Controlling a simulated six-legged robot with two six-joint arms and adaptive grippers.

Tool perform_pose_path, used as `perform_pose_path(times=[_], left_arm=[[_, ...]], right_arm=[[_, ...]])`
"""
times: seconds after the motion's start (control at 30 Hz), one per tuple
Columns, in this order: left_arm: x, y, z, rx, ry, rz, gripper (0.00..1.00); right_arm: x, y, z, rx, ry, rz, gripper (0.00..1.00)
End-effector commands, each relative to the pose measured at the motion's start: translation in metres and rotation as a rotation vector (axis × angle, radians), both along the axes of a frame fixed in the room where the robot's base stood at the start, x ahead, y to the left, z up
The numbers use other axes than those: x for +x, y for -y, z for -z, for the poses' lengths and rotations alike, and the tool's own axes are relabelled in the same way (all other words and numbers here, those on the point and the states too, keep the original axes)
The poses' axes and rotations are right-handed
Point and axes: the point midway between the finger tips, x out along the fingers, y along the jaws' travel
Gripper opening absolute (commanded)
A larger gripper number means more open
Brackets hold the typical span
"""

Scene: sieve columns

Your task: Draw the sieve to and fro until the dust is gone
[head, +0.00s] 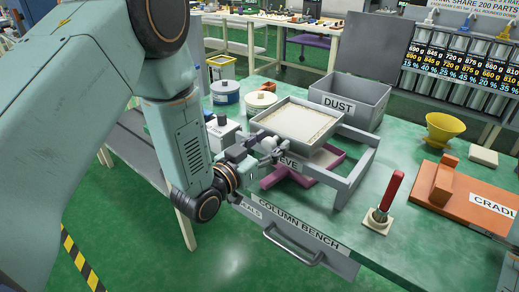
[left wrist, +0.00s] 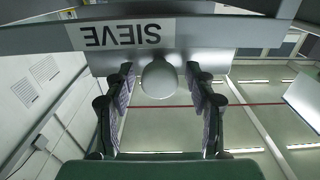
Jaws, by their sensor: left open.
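The sieve (head: 327,127) is a square grey tray with a pale layer inside, held over a grey frame labelled SIEVE (head: 364,176). In the left wrist view the SIEVE label (left wrist: 122,34) appears upside down, with a round pale knob (left wrist: 160,78) below it. My left gripper (head: 272,150) is at the sieve's near left side. In the left wrist view its open fingers (left wrist: 160,98) stand on either side of the knob, with gaps visible. A purple part (head: 275,178) lies under the sieve. My right gripper is not in view.
A grey DUST bin (head: 372,119) stands behind the sieve. Blue and white tubs (head: 225,92) stand to the left. A red-handled tool (head: 387,193), an orange cradle (head: 478,202) and a yellow funnel (head: 443,127) stand to the right. The green bench front (head: 425,262) is clear.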

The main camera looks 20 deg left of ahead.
Motion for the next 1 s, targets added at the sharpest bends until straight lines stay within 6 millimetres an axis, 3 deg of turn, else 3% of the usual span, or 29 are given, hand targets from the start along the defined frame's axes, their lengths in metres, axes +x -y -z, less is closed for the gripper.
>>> perform_pose_path(times=[0.57, 1.0], left_arm=[[-0.091, -0.033, 0.000, -0.005, -0.003, -0.005, 0.55], [-0.111, -0.039, 0.000, -0.001, 0.000, 0.000, 0.55]], right_arm=[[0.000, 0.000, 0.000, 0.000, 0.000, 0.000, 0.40], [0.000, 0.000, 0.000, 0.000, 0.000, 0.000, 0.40]])
